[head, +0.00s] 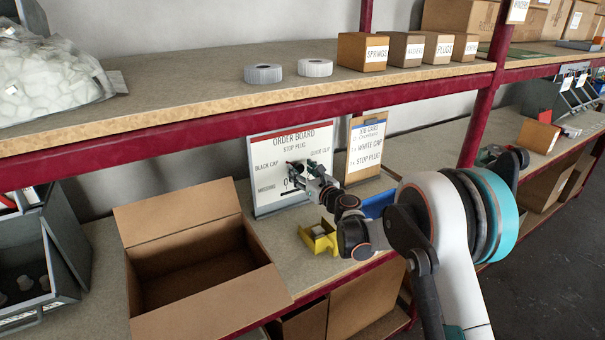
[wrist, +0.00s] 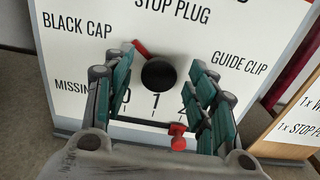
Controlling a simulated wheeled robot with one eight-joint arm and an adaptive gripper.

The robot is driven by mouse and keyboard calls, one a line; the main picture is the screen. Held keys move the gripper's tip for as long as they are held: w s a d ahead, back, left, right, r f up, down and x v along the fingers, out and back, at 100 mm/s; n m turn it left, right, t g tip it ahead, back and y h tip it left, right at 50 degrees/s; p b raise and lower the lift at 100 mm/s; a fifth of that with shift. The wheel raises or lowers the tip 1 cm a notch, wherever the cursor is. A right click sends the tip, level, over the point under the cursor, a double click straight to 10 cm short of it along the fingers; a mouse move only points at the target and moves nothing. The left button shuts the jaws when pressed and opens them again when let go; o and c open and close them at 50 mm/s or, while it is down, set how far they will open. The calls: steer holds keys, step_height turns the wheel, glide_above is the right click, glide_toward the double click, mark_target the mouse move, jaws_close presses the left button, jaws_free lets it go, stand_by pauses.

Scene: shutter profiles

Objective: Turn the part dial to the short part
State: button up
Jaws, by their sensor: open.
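The order board (head: 285,145) stands upright on the lower bench, labelled BLACK CAP, STOP PLUG, GUIDE CLIP and MISSING. Its part dial is a round black knob (wrist: 158,76) with a red pointer (wrist: 140,48) directed up and left, between the BLACK CAP and STOP PLUG labels. My gripper (head: 298,168) is at the board. In the wrist view my gripper (wrist: 163,62) is open, with one finger on each side of the knob; I cannot tell whether they touch it. A red slider handle (wrist: 178,138) shows below the knob, near the 0, 1, 2 scale.
A job card (head: 365,150) on a stand is right of the board. The upper shelf's red edge (head: 240,122) runs above the board.

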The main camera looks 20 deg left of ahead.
steer(key=c, duration=1)
